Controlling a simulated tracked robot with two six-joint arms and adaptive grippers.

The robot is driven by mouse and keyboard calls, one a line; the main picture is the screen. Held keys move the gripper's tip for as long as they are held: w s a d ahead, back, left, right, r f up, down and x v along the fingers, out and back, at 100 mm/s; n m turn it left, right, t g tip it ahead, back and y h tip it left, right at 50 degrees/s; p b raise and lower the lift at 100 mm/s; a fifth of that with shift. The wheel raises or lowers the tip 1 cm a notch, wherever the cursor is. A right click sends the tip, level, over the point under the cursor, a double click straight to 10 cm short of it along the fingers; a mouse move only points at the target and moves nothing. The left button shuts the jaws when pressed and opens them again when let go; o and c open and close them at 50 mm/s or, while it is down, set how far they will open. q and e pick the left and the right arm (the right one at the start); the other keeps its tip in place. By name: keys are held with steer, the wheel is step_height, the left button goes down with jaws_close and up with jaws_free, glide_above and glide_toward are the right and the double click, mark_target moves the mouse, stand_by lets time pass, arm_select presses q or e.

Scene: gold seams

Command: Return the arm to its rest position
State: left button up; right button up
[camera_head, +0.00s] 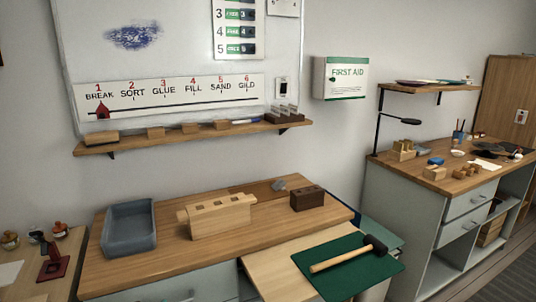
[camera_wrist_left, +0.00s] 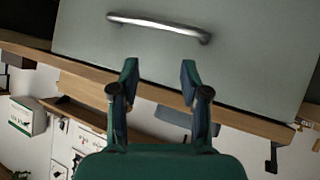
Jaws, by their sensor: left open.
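My left gripper (camera_wrist_left: 159,72) shows in the left wrist view. Its two dark green fingers stand apart with nothing between them. Behind the fingertips is a pale grey drawer front with a metal handle (camera_wrist_left: 160,24), and the gripper appears apart from it. The wrist view looks tilted, almost upside down. Neither arm nor gripper shows in the head view. My right gripper is in no view.
The wooden bench (camera_head: 165,250) holds a grey-blue tray (camera_head: 130,228), a slotted wooden block (camera_head: 217,214) and a dark brown block (camera_head: 307,198). A mallet (camera_head: 350,253) lies on a green mat (camera_head: 325,282) at the front right. A side bench (camera_head: 400,172) stands right.

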arm_select(q)
steer(key=s+d+f+g+h+p, duration=0.2)
steer(key=s+d+f+g, duration=0.2)
steer(key=s+d+f, duration=0.4)
steer(key=s+d+f+g+h+p, duration=0.1)
steer(key=s+d+f+g, duration=0.1)
steer(key=s+d, duration=0.2)
steer(key=s+d+f+m+g+h, duration=0.1)
steer(key=s+d, duration=0.4)
steer(key=s, duration=0.6)
steer(key=s+d+f+g+p, duration=0.1)
steer(key=s+d+f+g, duration=0.3)
steer(key=s, duration=0.3)
steer(key=shift+s+d+f+m+h+p, duration=0.15)
steer(key=shift+f+m+h+p, duration=0.05)
steer(key=shift+m+h+p, duration=0.2)
